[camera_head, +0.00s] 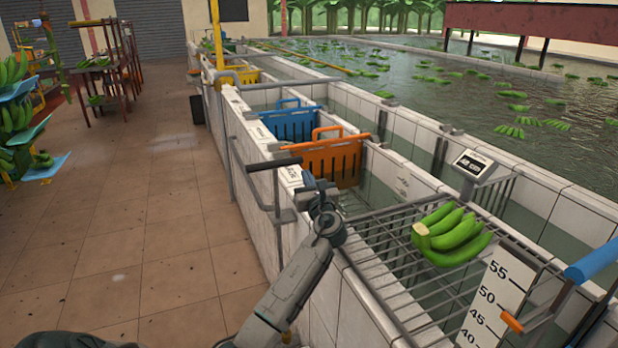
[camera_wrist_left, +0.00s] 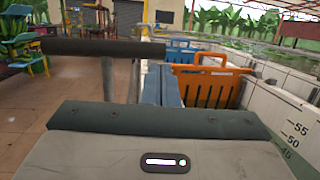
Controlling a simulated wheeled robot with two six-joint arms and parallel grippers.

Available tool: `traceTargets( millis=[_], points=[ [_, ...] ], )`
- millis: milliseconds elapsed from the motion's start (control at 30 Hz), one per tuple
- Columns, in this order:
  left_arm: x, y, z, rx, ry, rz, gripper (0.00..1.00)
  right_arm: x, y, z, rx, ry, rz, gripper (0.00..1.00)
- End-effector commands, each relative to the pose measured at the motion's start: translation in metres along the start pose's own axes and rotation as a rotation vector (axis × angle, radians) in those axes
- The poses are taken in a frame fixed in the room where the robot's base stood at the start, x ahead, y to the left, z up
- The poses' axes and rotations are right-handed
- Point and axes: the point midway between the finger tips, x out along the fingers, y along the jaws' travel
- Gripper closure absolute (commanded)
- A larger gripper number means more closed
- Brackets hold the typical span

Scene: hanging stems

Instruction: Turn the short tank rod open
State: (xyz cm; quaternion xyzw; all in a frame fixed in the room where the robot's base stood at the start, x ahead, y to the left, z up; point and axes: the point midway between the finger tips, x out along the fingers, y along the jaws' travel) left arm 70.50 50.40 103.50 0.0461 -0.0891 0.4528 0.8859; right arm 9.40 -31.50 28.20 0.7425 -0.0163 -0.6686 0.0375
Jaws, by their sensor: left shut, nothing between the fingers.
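A short grey rod (camera_head: 276,190) with a dark crosswise grip (camera_head: 274,164) stands at the near tank wall, its grip pointing left over the walkway. In the left wrist view the dark grip (camera_wrist_left: 105,47) crosses the left half, with the upright rod below its right part. My left gripper (camera_head: 309,180) is shut and empty, just right of the rod in the head view. In the wrist view its fingers (camera_wrist_left: 170,85) lie together, right of the rod. I see no clear contact between them. My right gripper is not in view.
An orange crate (camera_head: 335,158) and a blue crate (camera_head: 290,122) sit in the channel beyond my gripper. Green bananas (camera_head: 450,236) lie on a wire rack (camera_head: 395,250) at right. The tiled walkway (camera_head: 150,230) at left is clear.

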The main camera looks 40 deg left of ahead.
Motion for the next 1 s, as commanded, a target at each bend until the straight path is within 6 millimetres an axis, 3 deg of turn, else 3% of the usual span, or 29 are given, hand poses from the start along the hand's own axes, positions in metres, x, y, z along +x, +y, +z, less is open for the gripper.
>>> traceTargets(
  millis=[100, 267, 333, 400, 600, 1000],
  points=[
    [-0.019, -0.003, -0.003, -0.003, 0.002, -0.003, 1.0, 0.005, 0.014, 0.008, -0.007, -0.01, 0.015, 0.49],
    [-0.042, -0.005, -0.002, -0.003, 0.001, -0.002, 1.0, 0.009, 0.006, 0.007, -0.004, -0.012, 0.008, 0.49],
    [-0.053, -0.006, -0.003, -0.003, 0.002, -0.001, 1.0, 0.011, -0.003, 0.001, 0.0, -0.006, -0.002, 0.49],
    [-0.065, -0.008, -0.003, -0.003, 0.002, -0.002, 1.0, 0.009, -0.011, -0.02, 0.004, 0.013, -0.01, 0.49],
    [-0.092, -0.01, -0.002, -0.002, 0.002, -0.002, 1.0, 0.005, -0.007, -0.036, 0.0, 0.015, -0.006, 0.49],
    [-0.099, -0.011, 0.0, 0.0, 0.0, -0.001, 1.0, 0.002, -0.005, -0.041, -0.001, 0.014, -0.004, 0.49]
  ],
)
